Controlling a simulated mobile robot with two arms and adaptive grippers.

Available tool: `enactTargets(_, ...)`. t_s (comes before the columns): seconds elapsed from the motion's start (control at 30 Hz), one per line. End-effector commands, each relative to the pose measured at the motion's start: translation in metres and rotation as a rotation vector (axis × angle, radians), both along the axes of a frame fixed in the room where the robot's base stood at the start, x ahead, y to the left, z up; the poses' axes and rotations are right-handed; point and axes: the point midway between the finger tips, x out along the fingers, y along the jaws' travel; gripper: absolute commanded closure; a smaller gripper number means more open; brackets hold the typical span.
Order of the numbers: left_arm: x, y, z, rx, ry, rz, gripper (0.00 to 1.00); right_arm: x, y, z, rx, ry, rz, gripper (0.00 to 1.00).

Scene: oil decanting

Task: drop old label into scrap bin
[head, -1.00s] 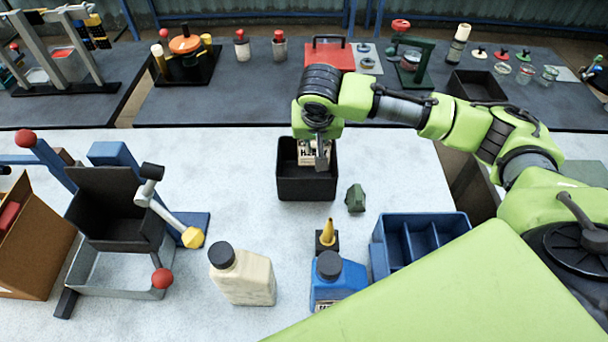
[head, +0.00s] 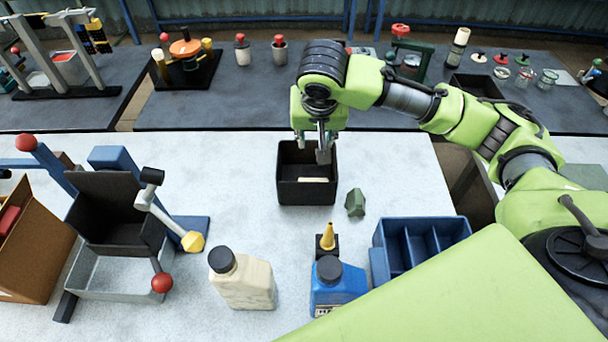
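The scrap bin (head: 307,192) is a black open box on the white table, in the middle of the head view. The old label (head: 312,180) shows as a thin pale strip inside the bin, low down behind its front wall; most of it is hidden. My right gripper (head: 312,152) is over the back part of the bin, pointing down. Its fingers are spread apart, with nothing visible between them. The label is apart from the fingers. My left gripper is out of view.
A small green block (head: 355,202) lies right of the bin. A cream bottle (head: 242,280), a blue bottle (head: 338,284), a yellow-tipped funnel (head: 327,240) and a blue divided tray (head: 424,246) stand in front. A black-and-blue lever fixture (head: 112,212) stands left.

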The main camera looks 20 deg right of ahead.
Motion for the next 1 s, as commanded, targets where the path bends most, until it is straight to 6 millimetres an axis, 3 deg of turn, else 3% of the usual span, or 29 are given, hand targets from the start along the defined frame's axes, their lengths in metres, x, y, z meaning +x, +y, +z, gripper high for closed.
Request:
enactTargets(0.1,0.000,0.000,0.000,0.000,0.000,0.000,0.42,-0.008,0.005,0.023,0.002,-0.004,0.002,0.66)
enactTargets(0.3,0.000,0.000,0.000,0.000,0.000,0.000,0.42,-0.017,0.009,0.047,0.001,-0.002,0.001,0.66)
enactTargets(1.0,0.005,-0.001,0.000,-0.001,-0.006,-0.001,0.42,-0.020,0.009,0.052,0.000,0.001,0.000,0.66)
